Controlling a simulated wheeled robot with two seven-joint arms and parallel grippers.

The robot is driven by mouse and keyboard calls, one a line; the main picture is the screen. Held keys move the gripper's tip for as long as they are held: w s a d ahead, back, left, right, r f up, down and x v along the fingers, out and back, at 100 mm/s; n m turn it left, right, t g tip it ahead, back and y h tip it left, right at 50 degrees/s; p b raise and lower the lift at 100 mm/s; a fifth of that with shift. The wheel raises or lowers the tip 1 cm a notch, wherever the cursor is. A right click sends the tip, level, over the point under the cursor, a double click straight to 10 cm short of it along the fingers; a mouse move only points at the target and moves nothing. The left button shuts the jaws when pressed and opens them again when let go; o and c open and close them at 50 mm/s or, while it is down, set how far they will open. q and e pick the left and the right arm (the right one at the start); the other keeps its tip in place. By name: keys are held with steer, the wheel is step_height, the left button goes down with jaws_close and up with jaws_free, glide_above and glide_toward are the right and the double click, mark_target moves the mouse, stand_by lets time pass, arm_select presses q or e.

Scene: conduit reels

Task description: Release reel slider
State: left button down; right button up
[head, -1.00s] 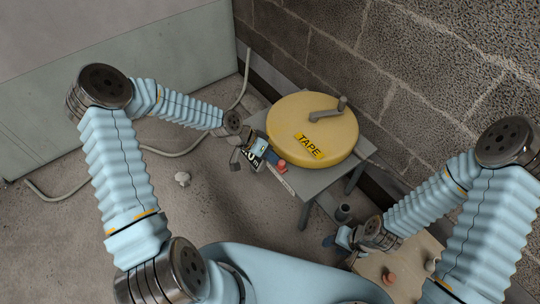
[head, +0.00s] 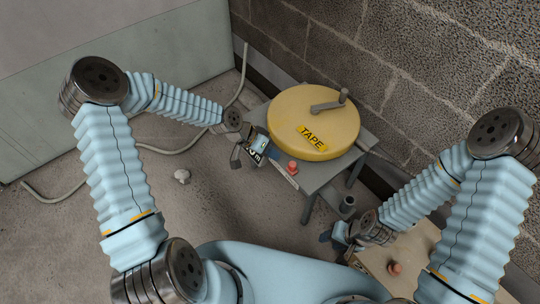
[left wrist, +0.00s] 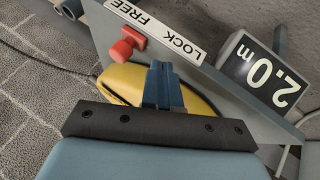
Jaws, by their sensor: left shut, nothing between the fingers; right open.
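The red slider knob (head: 292,168) sits at the near edge of the reel's table, beside a white label strip (head: 284,178). In the left wrist view the knob (left wrist: 127,43) stands beside the strip reading LOCK and FREE (left wrist: 155,28), nearer the FREE end. My left gripper (head: 272,156) is shut and empty, just left of the knob in the head view. Its blue fingers (left wrist: 162,85) are apart from the knob in the wrist view. The yellow TAPE reel (head: 314,118) with a grey crank lies on the table. My right gripper (head: 328,237) is open, low right of the table.
A counter reading 2.0 m (left wrist: 262,72) is beside the strip. A dark cup (head: 347,205) stands near the right gripper. A wooden surface with a red knob (head: 395,268) is at lower right. A block wall rises behind; floor at left is mostly clear.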

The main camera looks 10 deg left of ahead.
arm_select(q)
steer(key=p+v, duration=0.1)
steer(key=v, duration=0.9)
steer(key=shift+w+a, duration=0.1)
